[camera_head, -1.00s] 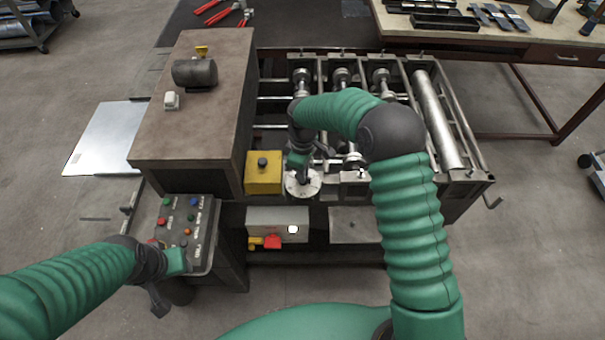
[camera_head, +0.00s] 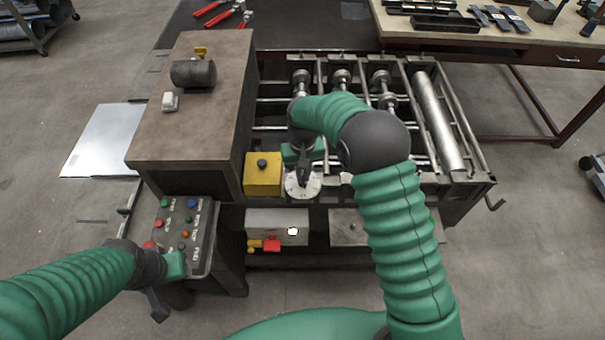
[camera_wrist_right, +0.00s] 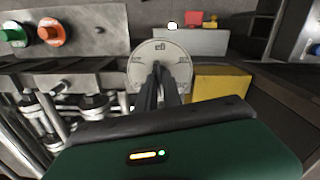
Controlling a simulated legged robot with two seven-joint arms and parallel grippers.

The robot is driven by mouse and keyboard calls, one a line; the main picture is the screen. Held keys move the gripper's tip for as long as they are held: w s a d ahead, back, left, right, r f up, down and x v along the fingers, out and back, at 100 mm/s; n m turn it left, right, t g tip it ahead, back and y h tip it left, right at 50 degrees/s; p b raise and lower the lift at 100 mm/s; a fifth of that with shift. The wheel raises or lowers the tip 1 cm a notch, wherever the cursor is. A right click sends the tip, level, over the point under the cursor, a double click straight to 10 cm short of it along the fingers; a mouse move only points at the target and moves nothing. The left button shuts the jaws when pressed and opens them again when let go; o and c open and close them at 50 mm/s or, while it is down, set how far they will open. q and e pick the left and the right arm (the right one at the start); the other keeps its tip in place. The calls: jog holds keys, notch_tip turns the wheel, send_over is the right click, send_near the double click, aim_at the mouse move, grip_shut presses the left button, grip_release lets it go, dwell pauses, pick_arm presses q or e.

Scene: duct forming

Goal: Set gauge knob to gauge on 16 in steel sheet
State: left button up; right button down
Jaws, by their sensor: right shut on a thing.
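The gauge knob sits at the centre of a round pale dial (camera_head: 303,187) on the front edge of the forming machine, right of the yellow box. The dial also shows in the right wrist view (camera_wrist_right: 160,56), with small markings too blurred to read. My right gripper (camera_head: 304,178) is over the dial, its fingers (camera_wrist_right: 158,78) shut on the knob, which they mostly hide. A flat steel sheet (camera_head: 103,140) lies at the machine's left side. My left gripper (camera_head: 160,290) hangs beside the control panel, and its fingers are not clear enough to tell their opening.
The yellow box (camera_head: 262,174) with a black button is close to the left of the dial. The control panel (camera_head: 184,236) with coloured buttons is near my left arm. Rollers (camera_head: 437,120) fill the machine's right part. Green and orange buttons (camera_wrist_right: 50,32) show in the right wrist view.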

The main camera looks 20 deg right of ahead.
aim_at(303, 177)
jog(key=shift+w+r+m, duration=0.1)
jog(key=shift+m, duration=1.1)
jog(key=c, duration=1.5)
grip_release()
notch_tip(303, 177, up, 17)
jog(key=b, duration=0.3)
jog(key=shift+f, duration=0.2)
